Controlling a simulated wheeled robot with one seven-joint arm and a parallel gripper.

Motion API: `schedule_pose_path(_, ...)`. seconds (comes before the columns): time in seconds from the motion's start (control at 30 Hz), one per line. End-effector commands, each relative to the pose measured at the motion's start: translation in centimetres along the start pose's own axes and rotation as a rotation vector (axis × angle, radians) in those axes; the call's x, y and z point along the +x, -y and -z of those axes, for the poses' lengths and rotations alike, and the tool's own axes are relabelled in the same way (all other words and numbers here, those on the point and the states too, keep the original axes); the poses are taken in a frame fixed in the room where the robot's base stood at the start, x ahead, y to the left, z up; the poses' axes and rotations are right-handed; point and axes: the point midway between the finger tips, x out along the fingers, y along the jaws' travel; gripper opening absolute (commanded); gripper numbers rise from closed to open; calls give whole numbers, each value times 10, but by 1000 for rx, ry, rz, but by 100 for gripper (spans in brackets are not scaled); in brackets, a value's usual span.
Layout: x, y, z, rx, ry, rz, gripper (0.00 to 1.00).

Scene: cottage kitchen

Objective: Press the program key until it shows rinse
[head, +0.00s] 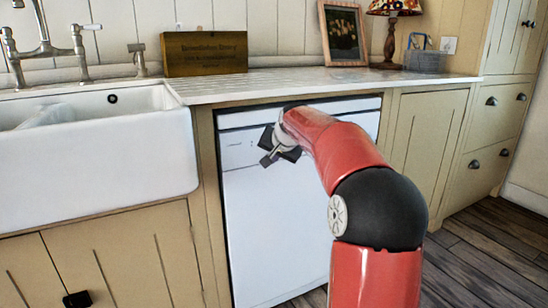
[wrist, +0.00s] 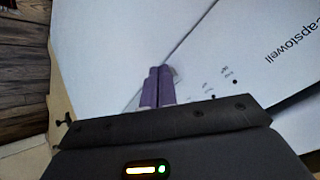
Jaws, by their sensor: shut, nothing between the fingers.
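The white dishwasher (head: 275,230) stands under the counter, its door closed. Its upper panel in the wrist view (wrist: 240,60) carries the lettering "capstowell" and a few small dark dots (wrist: 235,82) with tiny labels I cannot read. I cannot tell which mark is the program key, and no program name is legible. My gripper (head: 265,160) is in front of the dishwasher's upper left. In the wrist view its two purple fingers (wrist: 158,72) are together and empty, with a pale rounded shape (wrist: 175,75) partly hidden behind the tips. Contact with the panel cannot be told.
A white sink (head: 100,150) with a tap (head: 75,50) is at left. The worktop (head: 300,80) above holds a wooden box (head: 205,54), a framed picture (head: 343,35) and a lamp (head: 393,30). Cream cupboards (head: 425,135) flank the dishwasher. Wooden floor (head: 490,245) is clear at right.

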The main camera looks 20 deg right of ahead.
Motion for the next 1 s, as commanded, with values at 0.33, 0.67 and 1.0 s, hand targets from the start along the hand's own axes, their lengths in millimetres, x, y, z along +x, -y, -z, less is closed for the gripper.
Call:
schedule_pose_path(0.33, 0, -1, -1, 0, -1, 0, 0)
schedule_pose_path(0.67, -8, -6, -6, 0, 0, 0, 0)
schedule_pose_path(1.0, -14, -13, -12, 1, -3, 0, 0)
